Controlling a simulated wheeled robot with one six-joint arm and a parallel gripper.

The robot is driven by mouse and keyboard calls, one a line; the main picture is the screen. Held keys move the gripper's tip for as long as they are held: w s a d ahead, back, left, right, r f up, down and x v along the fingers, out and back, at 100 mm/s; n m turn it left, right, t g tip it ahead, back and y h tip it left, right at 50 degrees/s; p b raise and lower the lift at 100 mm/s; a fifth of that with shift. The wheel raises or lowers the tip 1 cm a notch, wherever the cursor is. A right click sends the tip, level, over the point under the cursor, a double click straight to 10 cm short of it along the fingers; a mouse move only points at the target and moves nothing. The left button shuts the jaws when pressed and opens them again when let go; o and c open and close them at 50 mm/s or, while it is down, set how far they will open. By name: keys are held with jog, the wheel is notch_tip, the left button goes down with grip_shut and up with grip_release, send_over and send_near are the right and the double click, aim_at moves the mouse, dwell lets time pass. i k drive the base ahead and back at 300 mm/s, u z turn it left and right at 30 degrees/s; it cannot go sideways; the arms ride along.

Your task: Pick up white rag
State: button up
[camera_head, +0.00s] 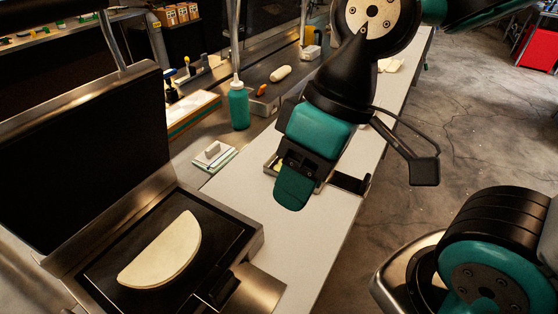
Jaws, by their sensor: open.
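My gripper (318,187) hangs over the white counter (275,245), pointing down. It is open, and I see nothing held between its fingers. A pale, cloth-like thing (391,64), possibly the white rag, lies farther back on the counter, just right of my arm and partly hidden by it. I cannot tell for sure that it is the rag. My gripper is nearer than this thing and apart from it.
A griddle (103,267) with a folded tortilla (163,250) stands at the lower left, its dark lid (85,150) raised. A green bottle (239,107) and a small pad stack (214,156) are left of my gripper.

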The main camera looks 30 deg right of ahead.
aim_at(217, 155)
jog(key=u, duration=0.55)
jog(key=k, duration=1.3)
jog(key=u, duration=0.05)
jog(key=i, duration=0.45)
jog(key=z, duration=0.55)
jog(key=i, duration=1.25)
jog(key=u, duration=0.7)
